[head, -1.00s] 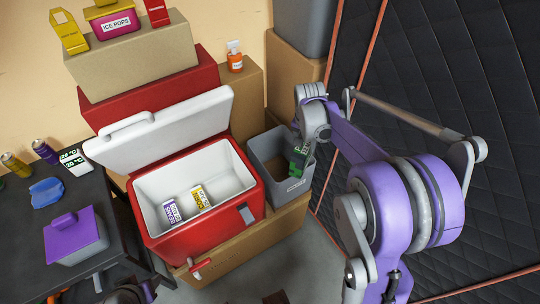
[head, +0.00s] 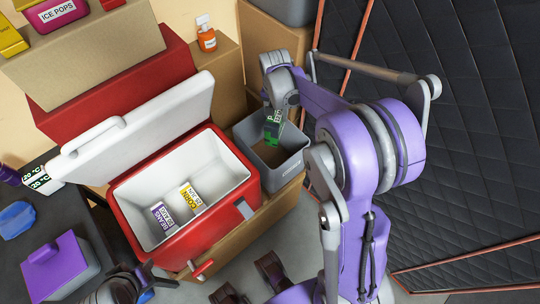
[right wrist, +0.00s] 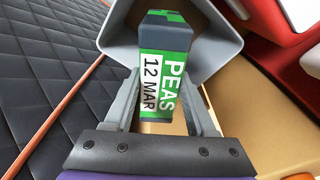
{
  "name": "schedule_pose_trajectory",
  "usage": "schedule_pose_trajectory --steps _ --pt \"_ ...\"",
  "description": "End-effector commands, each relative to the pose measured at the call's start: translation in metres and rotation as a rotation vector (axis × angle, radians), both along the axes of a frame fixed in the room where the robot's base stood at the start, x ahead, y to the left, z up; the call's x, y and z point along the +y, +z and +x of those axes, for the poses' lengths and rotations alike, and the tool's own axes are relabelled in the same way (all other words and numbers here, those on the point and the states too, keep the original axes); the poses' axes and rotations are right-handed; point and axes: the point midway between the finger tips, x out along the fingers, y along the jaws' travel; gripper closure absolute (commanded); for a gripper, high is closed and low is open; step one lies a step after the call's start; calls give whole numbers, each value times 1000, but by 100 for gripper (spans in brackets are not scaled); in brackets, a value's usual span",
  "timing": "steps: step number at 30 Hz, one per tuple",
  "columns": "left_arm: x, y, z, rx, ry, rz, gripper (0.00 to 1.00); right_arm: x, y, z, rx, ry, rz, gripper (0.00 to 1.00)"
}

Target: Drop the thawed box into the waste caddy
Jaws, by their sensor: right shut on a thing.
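The green box (head: 274,124), labelled PEAS 12 MAR in the right wrist view (right wrist: 158,72), is between the fingers of my right gripper (right wrist: 160,95). The gripper is shut on its sides. In the head view the right gripper (head: 277,106) points down with the box over the open mouth of the grey waste caddy (head: 291,170). The caddy walls (right wrist: 115,38) show around the box in the wrist view. I cannot tell how far the box reaches below the rim. Part of my left arm shows at the bottom left; its jaws are not clear.
A red cooler (head: 236,203) stands left of the caddy, its white lid (head: 150,125) open. Beans (head: 162,215) and corn (head: 190,197) boxes lie inside. Cardboard boxes (head: 277,35) stand behind. A dark table (head: 95,225) is at left, a black quilted wall (head: 460,150) at right.

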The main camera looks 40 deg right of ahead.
Motion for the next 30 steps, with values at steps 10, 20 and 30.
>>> schedule_pose_trajectory --steps 10,20,30 --pt "0 -12 -1 4 0 0 50 0 -17 1 -1 0 0 100" --pt "0 -12 -1 4 0 0 50 0 -16 0 -1 0 0 9" --pt "0 -11 -1 3 0 0 50 0 -13 0 -1 0 1 9"
